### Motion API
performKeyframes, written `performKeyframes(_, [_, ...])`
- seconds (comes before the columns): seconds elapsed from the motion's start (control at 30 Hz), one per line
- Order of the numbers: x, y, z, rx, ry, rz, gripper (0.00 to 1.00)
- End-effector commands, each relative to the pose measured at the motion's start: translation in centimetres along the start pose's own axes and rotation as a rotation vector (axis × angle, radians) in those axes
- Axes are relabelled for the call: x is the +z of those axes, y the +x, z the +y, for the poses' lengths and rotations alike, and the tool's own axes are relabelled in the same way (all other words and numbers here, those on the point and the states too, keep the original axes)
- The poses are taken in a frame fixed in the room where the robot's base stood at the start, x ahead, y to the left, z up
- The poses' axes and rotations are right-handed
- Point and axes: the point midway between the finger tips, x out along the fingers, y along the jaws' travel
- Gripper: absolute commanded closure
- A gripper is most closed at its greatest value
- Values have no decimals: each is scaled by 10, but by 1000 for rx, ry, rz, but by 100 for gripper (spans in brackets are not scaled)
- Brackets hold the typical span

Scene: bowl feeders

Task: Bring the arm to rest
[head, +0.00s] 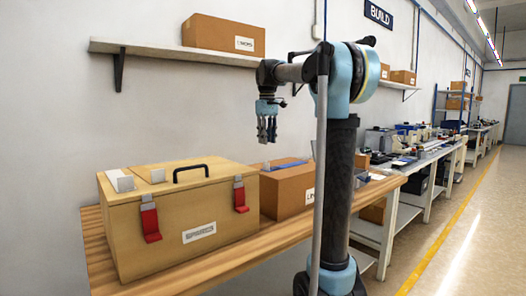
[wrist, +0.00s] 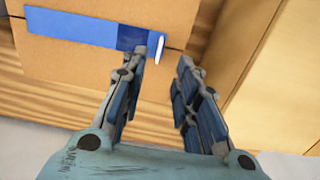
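My gripper (head: 267,135) hangs fingers down from my raised arm, in the air above the back of the workbench. In the wrist view the two fingers of my gripper (wrist: 168,62) stand apart with nothing between them. Below it, a cardboard box (head: 285,194) with blue tape stands on the bench; the wrist view shows the box (wrist: 85,72) under and beyond the fingertips. The gripper is clear of the box in the head view. My arm's column hides part of the bench behind it.
A wooden chest (head: 180,215) with red latches and a black handle stands on the wooden bench (head: 240,258), left of the box. A wall shelf (head: 150,48) with a carton (head: 222,35) is behind my arm. More benches (head: 430,165) line the wall; the right floor is open.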

Motion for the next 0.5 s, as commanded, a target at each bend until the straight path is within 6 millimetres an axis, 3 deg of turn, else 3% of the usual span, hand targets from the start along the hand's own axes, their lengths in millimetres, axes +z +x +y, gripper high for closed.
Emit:
performKeyframes(0.17, [29, 13, -6, 5, 40, 12, 72])
performKeyframes(0.5, [122, 72, -32, 21, 184, 54, 72])
